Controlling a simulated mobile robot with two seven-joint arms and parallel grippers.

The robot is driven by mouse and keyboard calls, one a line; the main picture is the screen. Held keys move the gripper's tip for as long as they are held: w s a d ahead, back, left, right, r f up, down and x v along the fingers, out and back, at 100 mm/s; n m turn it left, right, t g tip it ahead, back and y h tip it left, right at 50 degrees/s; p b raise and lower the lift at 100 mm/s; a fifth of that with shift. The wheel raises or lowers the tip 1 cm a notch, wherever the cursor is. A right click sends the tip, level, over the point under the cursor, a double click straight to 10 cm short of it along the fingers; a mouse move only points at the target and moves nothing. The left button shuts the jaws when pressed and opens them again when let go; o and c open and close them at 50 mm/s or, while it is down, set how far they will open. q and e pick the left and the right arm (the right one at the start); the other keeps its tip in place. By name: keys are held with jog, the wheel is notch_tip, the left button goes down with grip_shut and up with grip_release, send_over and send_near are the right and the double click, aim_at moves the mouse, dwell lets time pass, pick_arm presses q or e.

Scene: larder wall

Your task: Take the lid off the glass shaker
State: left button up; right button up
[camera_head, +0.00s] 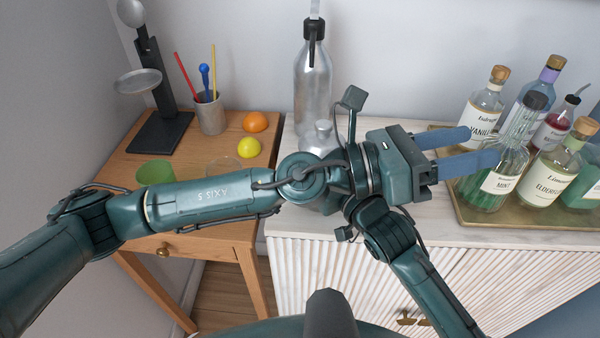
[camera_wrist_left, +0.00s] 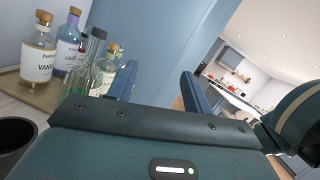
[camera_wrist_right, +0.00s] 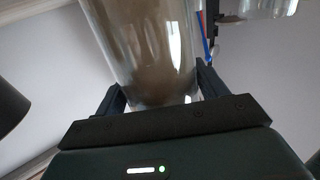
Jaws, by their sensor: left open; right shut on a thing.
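The glass shaker (camera_wrist_right: 145,50) is a clear cylinder between the fingers of my right gripper (camera_wrist_right: 158,85), which is shut on it. In the head view, a silvery rounded top with a small cap, apparently its lid (camera_head: 321,136), shows just behind my left arm. That arm hides the rest of the shaker and my right gripper there. My left gripper (camera_head: 482,146) is open and empty, to the right of the shaker, its fingers pointing right towards the bottles. The left wrist view shows the open fingers (camera_wrist_left: 160,78) with nothing between them.
A tray (camera_head: 480,222) with several bottles, including a green mint one (camera_head: 487,188), lies at the right, close to my left fingers. A tall clear bottle (camera_head: 313,85) stands behind the shaker. A wooden side table (camera_head: 205,215) at the left holds fruit and a cup of sticks (camera_head: 210,115).

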pick_arm(q)
jog(key=a+n+t, duration=0.3)
jog(key=a+t, duration=0.1)
jog(key=t, duration=0.3)
jog(key=n+t+y, duration=0.7)
jog(key=y, duration=0.9)
send_near(324, 124)
jog(key=x, duration=1)
jog(key=shift+f, duration=0.3)
jog(key=shift+c, duration=0.2)
grip_shut()
jog(key=shift+r, duration=0.25)
jog(key=shift+r, duration=0.9)
